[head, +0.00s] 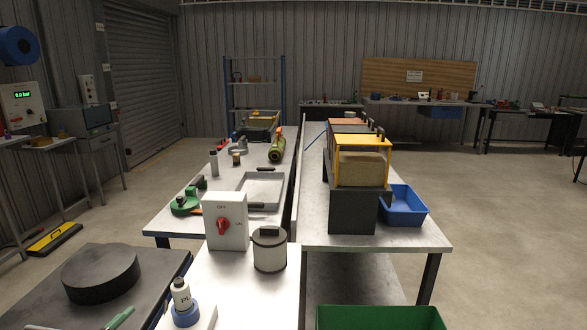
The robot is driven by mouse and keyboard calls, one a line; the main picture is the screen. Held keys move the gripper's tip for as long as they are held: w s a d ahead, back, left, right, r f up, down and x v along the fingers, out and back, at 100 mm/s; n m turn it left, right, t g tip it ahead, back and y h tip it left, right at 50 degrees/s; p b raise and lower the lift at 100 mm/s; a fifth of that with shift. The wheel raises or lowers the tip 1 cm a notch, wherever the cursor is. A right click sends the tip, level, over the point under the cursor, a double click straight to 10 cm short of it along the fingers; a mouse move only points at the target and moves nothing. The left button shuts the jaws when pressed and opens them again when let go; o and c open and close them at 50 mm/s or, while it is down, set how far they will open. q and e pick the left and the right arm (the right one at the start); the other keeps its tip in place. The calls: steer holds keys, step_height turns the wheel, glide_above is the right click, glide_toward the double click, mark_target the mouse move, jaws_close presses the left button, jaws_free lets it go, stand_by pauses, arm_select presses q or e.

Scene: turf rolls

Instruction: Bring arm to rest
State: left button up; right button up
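Neither of my arms shows in the head view, and neither gripper is in view. The task names no object other than the arm.
A white switch box (226,235) with a red knob and a grey canister (269,252) stand on the near bench. A yellow-framed unit (361,160) and a blue bin (403,207) are on the right bench (300,225). A green bin (380,318) is at the bottom. Floor at right is clear.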

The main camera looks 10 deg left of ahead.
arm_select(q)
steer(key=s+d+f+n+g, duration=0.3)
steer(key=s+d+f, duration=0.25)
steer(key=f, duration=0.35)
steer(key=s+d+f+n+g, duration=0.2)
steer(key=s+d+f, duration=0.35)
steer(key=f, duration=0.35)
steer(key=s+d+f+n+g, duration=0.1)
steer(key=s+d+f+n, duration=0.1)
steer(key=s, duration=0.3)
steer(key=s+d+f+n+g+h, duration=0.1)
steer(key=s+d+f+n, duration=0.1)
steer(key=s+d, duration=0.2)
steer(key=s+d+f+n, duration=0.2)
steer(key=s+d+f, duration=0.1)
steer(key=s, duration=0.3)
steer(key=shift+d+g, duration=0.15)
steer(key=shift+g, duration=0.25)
